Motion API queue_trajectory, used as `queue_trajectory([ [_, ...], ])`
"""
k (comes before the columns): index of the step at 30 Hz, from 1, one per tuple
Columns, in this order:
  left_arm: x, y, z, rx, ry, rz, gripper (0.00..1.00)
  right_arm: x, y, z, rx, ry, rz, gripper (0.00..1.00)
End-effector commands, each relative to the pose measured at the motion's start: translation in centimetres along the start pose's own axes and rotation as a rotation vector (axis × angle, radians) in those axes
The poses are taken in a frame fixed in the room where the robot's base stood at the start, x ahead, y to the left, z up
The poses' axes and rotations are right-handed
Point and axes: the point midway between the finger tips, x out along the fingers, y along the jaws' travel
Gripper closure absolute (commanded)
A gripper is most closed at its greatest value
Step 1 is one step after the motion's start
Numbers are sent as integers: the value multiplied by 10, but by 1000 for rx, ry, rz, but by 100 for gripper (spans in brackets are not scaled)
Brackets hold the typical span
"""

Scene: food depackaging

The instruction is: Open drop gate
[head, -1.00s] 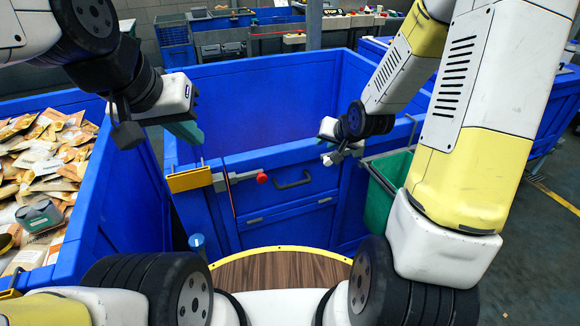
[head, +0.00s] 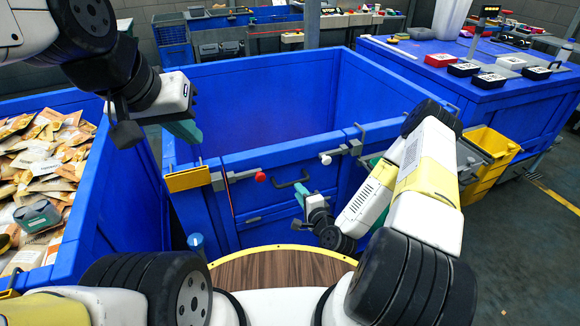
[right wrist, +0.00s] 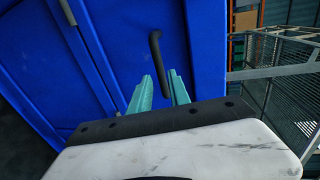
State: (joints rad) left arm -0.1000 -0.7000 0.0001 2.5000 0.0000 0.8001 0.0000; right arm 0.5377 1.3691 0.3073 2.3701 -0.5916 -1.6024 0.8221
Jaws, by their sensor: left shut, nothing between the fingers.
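The drop gate (head: 262,204) is the blue front panel of the large blue bin, and it stands upright. Its dark handle (head: 292,180) also shows in the right wrist view (right wrist: 156,52). A latch with a red knob (head: 260,177) sits at the gate's top left, and one with a white knob (head: 325,160) at its top right. My right gripper (head: 299,192) is at the handle. In the right wrist view its teal fingers (right wrist: 159,76) are apart, with the handle lined up with the gap; contact cannot be told. My left gripper (head: 190,132) is shut and empty above the bin's left side.
A blue bin full of packets (head: 45,165) stands at the left. Yellow crates (head: 488,150) and a blue table (head: 405,62) with trays are at the right. A metal cage (right wrist: 285,90) shows in the right wrist view.

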Motion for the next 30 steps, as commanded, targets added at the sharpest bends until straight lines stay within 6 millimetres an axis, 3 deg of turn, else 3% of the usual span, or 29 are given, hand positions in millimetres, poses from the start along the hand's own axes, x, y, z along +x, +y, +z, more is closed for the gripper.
queue_trajectory([
  [12, 0, 0, 0, 0, 0, 0, 100, 61, 0, 1, -5, -2, 0, 77],
  [23, 0, 0, 0, 0, 0, 0, 100, 69, 0, 0, -4, -1, 2, 77],
  [27, 0, 0, 0, 0, 0, 0, 100, 69, 0, 0, -4, -1, 2, 100],
  [30, 0, 0, 0, 0, 0, 0, 100, 69, 0, 0, -4, -2, 2, 100],
])
